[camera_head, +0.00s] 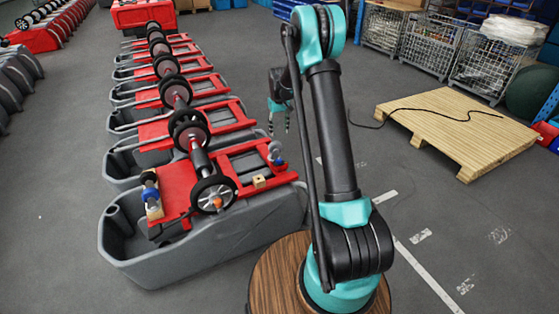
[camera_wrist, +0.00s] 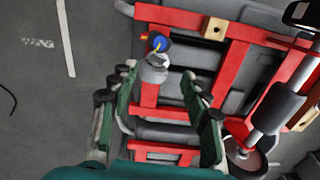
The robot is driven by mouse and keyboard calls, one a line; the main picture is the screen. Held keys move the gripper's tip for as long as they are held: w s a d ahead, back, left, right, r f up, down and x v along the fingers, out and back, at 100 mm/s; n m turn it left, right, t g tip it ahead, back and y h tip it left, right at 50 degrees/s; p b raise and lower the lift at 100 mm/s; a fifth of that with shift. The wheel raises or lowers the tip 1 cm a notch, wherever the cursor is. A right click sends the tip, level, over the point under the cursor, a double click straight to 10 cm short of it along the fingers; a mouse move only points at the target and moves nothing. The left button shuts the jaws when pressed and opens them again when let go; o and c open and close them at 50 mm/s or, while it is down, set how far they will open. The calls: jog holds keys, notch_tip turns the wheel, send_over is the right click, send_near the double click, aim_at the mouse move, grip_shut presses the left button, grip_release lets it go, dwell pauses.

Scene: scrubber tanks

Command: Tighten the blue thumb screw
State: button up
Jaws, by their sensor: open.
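A blue thumb screw (camera_wrist: 161,43) shows in the wrist view, beside a grey rounded cap (camera_wrist: 154,66) on the red frame. In the head view a small blue part (camera_head: 280,162) shows under a grey round piece at the right end of the nearest red frame (camera_head: 178,186). Another blue part (camera_head: 150,195) sits at that frame's left end; I cannot tell which one the task names. My gripper (camera_head: 279,131) is open and empty, above and beyond the frame's right end. In the wrist view its fingers (camera_wrist: 160,78) stand wide apart, with the cap and blue screw ahead between them.
Grey tanks with red frames and black wheels run back in a row; the nearest grey tank (camera_head: 215,242) is beside my base. A wooden pallet (camera_head: 455,118) with a black cable lies at right. Wire cages (camera_head: 430,45) stand behind. The floor between is clear.

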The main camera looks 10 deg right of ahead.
aim_at(279, 159)
notch_tip(279, 159, down, 17)
jog(key=shift+r, duration=0.1)
dwell(0.4)
grip_shut()
